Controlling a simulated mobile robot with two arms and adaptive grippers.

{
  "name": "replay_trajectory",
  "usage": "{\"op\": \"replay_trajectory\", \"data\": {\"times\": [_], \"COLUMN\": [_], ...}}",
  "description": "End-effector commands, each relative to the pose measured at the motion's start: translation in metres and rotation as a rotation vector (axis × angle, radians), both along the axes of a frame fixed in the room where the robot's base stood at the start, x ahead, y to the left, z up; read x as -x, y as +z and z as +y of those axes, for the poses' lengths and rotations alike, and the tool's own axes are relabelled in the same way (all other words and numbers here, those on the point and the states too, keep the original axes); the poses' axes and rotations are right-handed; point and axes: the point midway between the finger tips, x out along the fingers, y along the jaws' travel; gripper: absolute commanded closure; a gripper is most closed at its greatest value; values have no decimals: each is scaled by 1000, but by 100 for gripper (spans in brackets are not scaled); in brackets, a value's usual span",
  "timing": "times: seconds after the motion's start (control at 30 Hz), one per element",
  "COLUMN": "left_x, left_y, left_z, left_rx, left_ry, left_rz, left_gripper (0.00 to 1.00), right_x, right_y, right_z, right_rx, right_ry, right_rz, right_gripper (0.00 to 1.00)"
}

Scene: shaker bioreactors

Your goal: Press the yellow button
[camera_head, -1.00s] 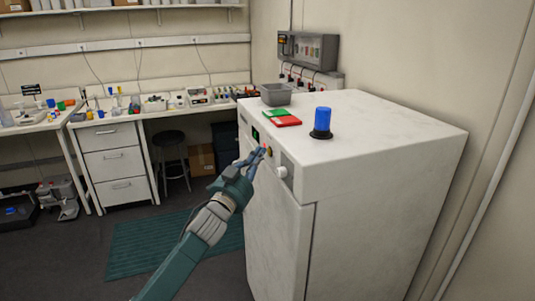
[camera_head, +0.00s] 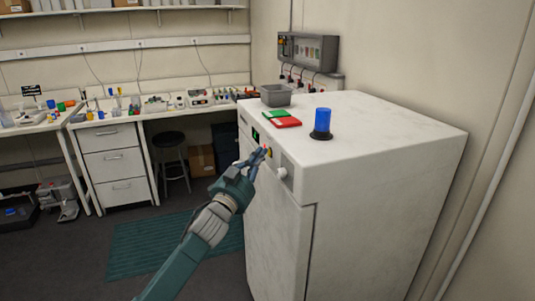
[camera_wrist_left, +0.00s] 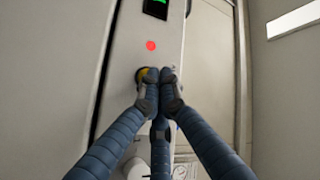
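The yellow button (camera_wrist_left: 142,73) is on the front panel (camera_wrist_left: 128,108) of the large white cabinet. In the left wrist view it is partly hidden behind a fingertip of my left gripper (camera_wrist_left: 159,76). The fingertips are drawn together with nothing between them, at the button's right edge in that view. I cannot tell whether they touch it. In the head view the yellow button (camera_head: 269,153) shows just beside the tips of my left gripper (camera_head: 261,154). My right gripper is not in view.
A red light or button (camera_wrist_left: 151,45) and a green display (camera_wrist_left: 155,9) are beside the yellow button; a white knob (camera_head: 281,172) is on its other side. On the cabinet top (camera_head: 390,130) are a blue beacon (camera_head: 322,122), a grey bin (camera_head: 276,95) and a red-and-green item (camera_head: 284,122).

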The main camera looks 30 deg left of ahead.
Motion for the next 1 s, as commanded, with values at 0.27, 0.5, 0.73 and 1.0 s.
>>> {"op": "replay_trajectory", "data": {"times": [0.27,0.5,0.73,1.0], "left_x": [0,-1,-6,-7], "left_y": [0,0,1,1], "left_z": [0,-1,-6,-6], "left_rx": [0,0,1,0], "left_ry": [0,0,0,-1], "left_rz": [0,0,0,-1], "left_gripper": [100,100,100,100], "right_x": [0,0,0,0], "right_y": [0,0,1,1], "right_z": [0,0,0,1], "right_rx": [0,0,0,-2], "right_ry": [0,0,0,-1], "right_rz": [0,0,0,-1], "right_gripper": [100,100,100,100]}}
